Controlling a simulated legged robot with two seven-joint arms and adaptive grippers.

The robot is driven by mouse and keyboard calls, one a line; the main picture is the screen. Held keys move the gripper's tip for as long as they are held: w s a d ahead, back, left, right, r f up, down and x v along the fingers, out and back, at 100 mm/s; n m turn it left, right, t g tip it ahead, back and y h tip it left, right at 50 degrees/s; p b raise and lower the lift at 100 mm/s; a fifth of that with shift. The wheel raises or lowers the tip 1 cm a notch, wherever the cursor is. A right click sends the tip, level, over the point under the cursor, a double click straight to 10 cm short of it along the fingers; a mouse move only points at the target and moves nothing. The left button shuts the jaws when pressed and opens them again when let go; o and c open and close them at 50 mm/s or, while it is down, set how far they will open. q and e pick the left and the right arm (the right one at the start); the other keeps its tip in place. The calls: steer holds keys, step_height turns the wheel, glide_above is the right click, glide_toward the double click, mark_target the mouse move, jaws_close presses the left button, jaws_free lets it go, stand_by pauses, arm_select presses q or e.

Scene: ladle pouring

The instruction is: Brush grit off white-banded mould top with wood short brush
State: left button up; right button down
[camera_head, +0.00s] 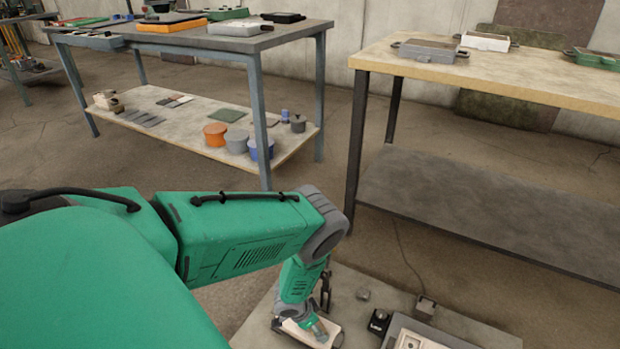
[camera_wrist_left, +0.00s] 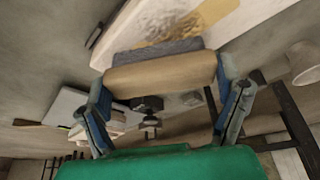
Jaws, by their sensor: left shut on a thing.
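My left gripper (camera_wrist_left: 160,88) is shut on the wood short brush (camera_wrist_left: 162,74), with a finger at each end of its tan wooden body. The grey bristles (camera_wrist_left: 155,53) face a pale mould top (camera_wrist_left: 120,44). They look at or very close to its surface; I cannot tell if they touch. Yellow-brown grit (camera_wrist_left: 207,16) lies on that top, beyond the bristles. In the head view my left gripper (camera_head: 318,329) points down over a pale, dark-edged mould (camera_head: 294,328), and the brush is hard to make out. No white band shows clearly. My right gripper is not in view.
A low grey slab (camera_head: 350,275) carries a small grey block (camera_head: 362,294), a black box (camera_head: 379,321), a corded grey item (camera_head: 425,306) and a grey tray (camera_head: 396,328) to the right. Two workbenches with boxes stand behind. Floor lies open between them.

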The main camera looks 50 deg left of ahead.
arm_select(q)
steer(key=shift+w+d, duration=0.2)
steer(key=shift+d, duration=0.4)
steer(key=shift+w+d, duration=0.15)
steer(key=shift+d, duration=0.55)
steer(key=shift+c, duration=0.6)
steer(key=shift+s+d, duration=0.15)
steer(key=shift+s, duration=0.2)
steer(key=shift+s+a+r, duration=0.1)
steer(key=shift+s+a, duration=0.2)
steer(key=shift+a, duration=0.65)
steer(key=shift+s+a, duration=0.25)
steer(key=shift+a, duration=0.65)
steer(key=shift+s+a, duration=0.25)
steer(key=shift+a, duration=0.4)
steer(key=shift+s+a, duration=0.2)
steer(key=shift+a, duration=0.45)
steer(key=shift+s+a, duration=0.25)
steer(key=shift+a, duration=0.4)
steer(key=shift+r+p, duration=2.1)
steer(key=shift+r, duration=0.75)
steer(key=shift+r, duration=0.1)
